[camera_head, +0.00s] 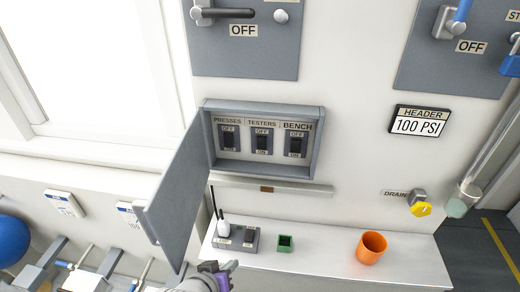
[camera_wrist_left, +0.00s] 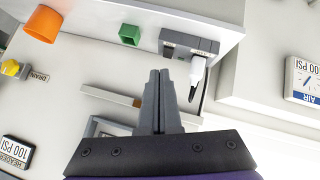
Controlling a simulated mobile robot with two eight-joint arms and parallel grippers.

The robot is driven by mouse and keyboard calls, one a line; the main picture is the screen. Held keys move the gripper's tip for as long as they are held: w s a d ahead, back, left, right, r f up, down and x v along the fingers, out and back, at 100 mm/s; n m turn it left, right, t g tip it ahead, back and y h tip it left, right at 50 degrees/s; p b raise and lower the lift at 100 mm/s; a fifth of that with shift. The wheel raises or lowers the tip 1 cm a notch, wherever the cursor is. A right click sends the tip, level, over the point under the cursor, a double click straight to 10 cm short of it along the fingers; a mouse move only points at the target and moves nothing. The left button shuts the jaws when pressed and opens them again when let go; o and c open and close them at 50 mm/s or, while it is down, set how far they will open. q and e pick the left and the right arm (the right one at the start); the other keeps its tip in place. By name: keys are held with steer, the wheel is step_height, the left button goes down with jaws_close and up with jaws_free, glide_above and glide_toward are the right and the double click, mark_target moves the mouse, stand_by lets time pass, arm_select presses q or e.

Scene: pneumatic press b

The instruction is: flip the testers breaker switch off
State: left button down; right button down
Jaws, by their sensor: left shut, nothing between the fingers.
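The testers breaker switch (camera_head: 262,142) is the middle one of three dark switches in a grey breaker box (camera_head: 318,145) on the wall. Each switch has OFF above and ON below; I cannot tell which way the testers lever sits. The box door (camera_head: 178,195) hangs open to the left. My left gripper (camera_head: 228,267) is low in the head view, below the box and in front of the shelf. In the left wrist view its fingers (camera_wrist_left: 160,74) are together and empty, apart from the switches. My right gripper is in neither view.
A white shelf (camera_head: 320,262) below the box bears a grey charger with a white handset (camera_head: 223,228), a green cup (camera_head: 285,243) and an orange cup (camera_head: 371,247). A narrow rail (camera_head: 300,188) runs under the box. The open door is an obstacle on the left.

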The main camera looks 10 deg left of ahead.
mark_target(262, 141)
arm_select(q)
steer(key=w+d+r+n+t+y, duration=0.1)
steer(key=w+d+r+n+t, duration=0.1)
steer(key=w+r+n+t, duration=0.2)
steer(key=w+d+r+n+t+y+b, duration=0.1)
steer(key=w+r+n+t, duration=0.3)
steer(key=r+n, duration=0.7)
steer(key=shift+w+d+r+n+t, duration=0.35)
steer(key=shift+d+r+t, duration=0.2)
steer(key=shift+r+t, duration=0.45)
steer(key=shift+w+f, duration=0.15)
steer(key=w, duration=0.4)
steer(key=w+r, duration=0.1)
steer(key=w, duration=0.4)
steer(key=w+p, duration=0.1)
steer(key=w, duration=0.3)
steer(key=shift+w+d+r, duration=0.3)
steer(key=shift+w, duration=0.1)
